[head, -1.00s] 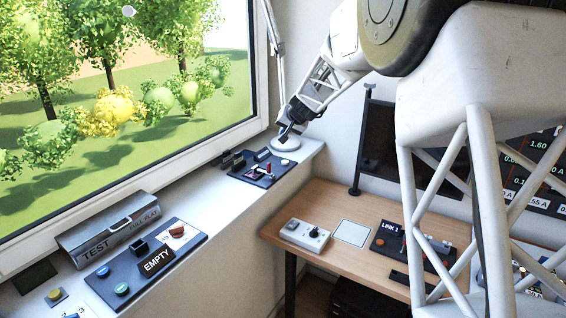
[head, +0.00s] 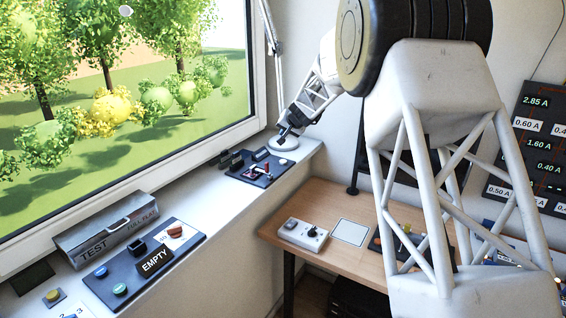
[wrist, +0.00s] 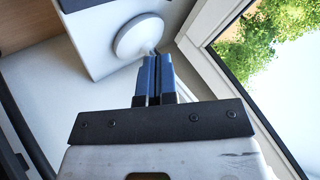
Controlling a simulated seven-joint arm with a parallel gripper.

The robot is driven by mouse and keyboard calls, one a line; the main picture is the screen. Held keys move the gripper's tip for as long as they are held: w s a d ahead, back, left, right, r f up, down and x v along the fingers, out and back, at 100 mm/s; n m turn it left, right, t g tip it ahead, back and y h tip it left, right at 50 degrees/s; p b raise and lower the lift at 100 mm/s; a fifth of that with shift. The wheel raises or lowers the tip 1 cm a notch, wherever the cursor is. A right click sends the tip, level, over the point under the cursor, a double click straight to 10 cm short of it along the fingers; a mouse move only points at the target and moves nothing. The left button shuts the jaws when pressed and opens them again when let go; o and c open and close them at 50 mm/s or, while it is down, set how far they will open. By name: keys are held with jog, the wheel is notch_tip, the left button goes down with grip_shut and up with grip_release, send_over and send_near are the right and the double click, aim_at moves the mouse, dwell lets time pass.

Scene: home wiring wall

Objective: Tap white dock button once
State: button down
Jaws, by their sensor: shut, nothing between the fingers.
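A small pale, whitish button (head: 283,161) sits at the right end of a dark panel (head: 243,174) on the far end of the window sill. A red lever and several black upright parts stand on the same panel. My gripper (head: 283,134) is above and behind the button, close to the white round lamp base, apart from the button. In the wrist view my gripper (wrist: 154,62) has its blue fingers shut together with nothing between them. They point toward the lamp base (wrist: 138,36). The button cannot be made out in the wrist view.
The lamp base (head: 284,143) stands at the sill's corner, its thin arm rising along the window frame. A grey TEST box (head: 105,232) and a panel with an EMPTY sign (head: 155,262) are nearer on the sill. A desk (head: 310,262) with devices is lower right.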

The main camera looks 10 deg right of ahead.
aim_at(285, 161)
jog(key=shift+f, duration=0.1)
jog(key=shift+f, duration=4.3)
jog(key=shift+f, duration=0.85)
jog(key=shift+r, duration=0.1)
dwell(0.3)
jog(key=shift+r, duration=0.75)
jog(key=shift+r, duration=2.5)
